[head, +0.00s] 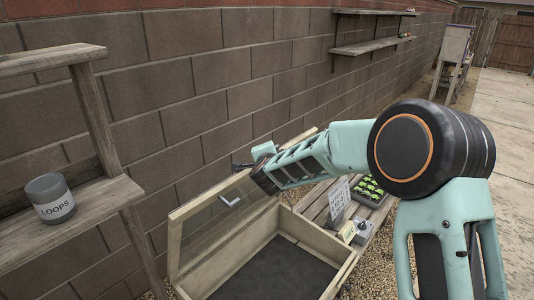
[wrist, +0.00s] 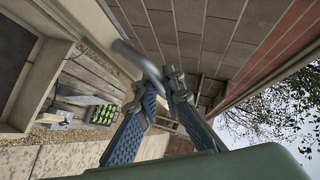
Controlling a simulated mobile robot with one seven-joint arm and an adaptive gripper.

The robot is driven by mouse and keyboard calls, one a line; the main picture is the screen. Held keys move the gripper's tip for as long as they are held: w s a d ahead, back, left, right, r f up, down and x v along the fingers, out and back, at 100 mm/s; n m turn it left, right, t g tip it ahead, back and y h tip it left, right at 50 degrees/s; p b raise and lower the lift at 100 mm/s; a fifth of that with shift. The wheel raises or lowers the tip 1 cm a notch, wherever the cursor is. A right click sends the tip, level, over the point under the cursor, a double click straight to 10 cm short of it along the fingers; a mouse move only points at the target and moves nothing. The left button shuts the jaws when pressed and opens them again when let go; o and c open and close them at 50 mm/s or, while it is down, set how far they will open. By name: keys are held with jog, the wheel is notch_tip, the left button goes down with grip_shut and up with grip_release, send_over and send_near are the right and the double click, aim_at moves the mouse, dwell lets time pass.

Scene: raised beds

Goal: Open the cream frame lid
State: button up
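The cream frame lid (head: 178,241) is a glazed wooden panel, tilted well up from its wooden box (head: 330,242), on the wall side. The box's dark inside shows below it. A pale L-shaped piece (head: 230,201) shows against the glass. My gripper (head: 238,165) is at the lid's raised upper edge. In the wrist view my gripper (wrist: 162,88) has its fingertips close together, with a thick grey bent bar, seemingly the lid's handle (wrist: 136,58), running between them. The exact contact is partly hidden by the fingers.
A block wall (head: 190,105) runs behind the box. A wooden shelf with a LOOPS pot (head: 50,199) stands at left. Right of the box, a slatted bench holds a green seedling tray (head: 369,191), a sign (head: 338,199) and a small box (head: 347,232). Paving lies clear at right.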

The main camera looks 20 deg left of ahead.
jog(key=o, duration=0.4)
jog(key=v, duration=1.2)
jog(key=shift+d, duration=0.1)
